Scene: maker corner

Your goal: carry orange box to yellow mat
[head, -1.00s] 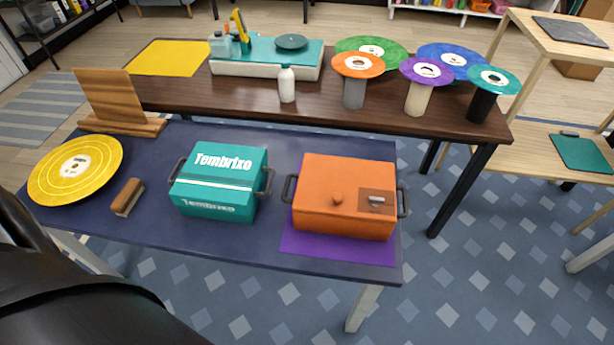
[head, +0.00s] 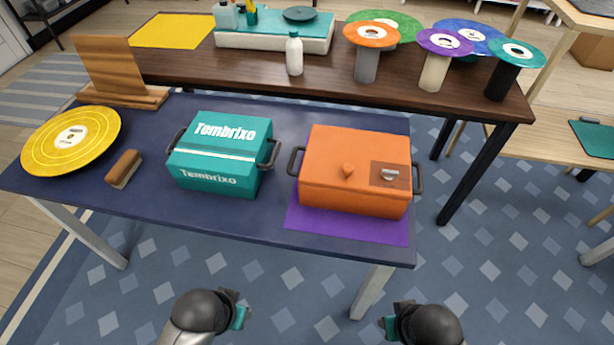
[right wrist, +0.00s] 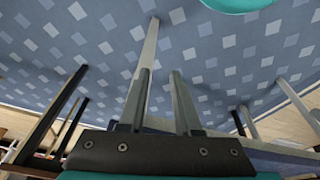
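The orange box (head: 352,172) sits on a purple mat (head: 345,224) at the right end of the near navy table. The yellow mat (head: 172,31) lies bare at the far left of the brown table behind. My left gripper (head: 243,313) is low in the head view, in front of the table; its fingers are not clear. My right gripper (head: 386,324) is also low, in front of the table and apart from the box. In the right wrist view its two fingers (right wrist: 161,75) are apart with nothing between them.
On the navy table (head: 90,208) are a teal box (head: 218,155), a brush (head: 124,168), a yellow disc (head: 70,142) and a wooden stand (head: 120,95). A white bottle (head: 294,55), a teal-topped device (head: 275,38) and several discs on posts occupy the brown table.

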